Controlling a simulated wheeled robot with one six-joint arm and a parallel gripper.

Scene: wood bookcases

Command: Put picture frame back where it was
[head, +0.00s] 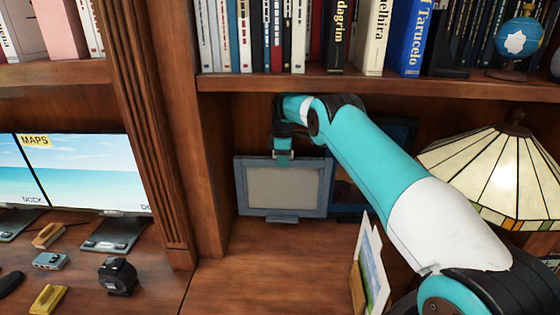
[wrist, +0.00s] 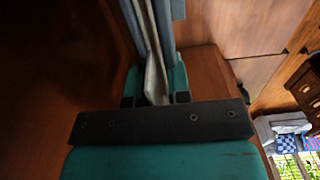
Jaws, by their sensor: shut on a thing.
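A blue-grey picture frame (head: 240,190) with a plain beige panel is upright in the bookcase recess, in the left part of the lower shelf. My gripper (head: 284,155) comes from above and is shut on the top edge of this frame. In the wrist view the frame (wrist: 150,50) shows edge-on between the fingers of my gripper (wrist: 155,98). The frame's foot is at or just above the shelf; I cannot tell whether it touches.
Another frame (head: 372,262) stands angled on the shelf at front right, below my arm. A dark blue frame (head: 402,130) is partly hidden behind my arm. A stained-glass lamp (head: 500,170) stands at right. A row of books (head: 290,35) fills the upper shelf. The shelf front (head: 260,265) is clear.

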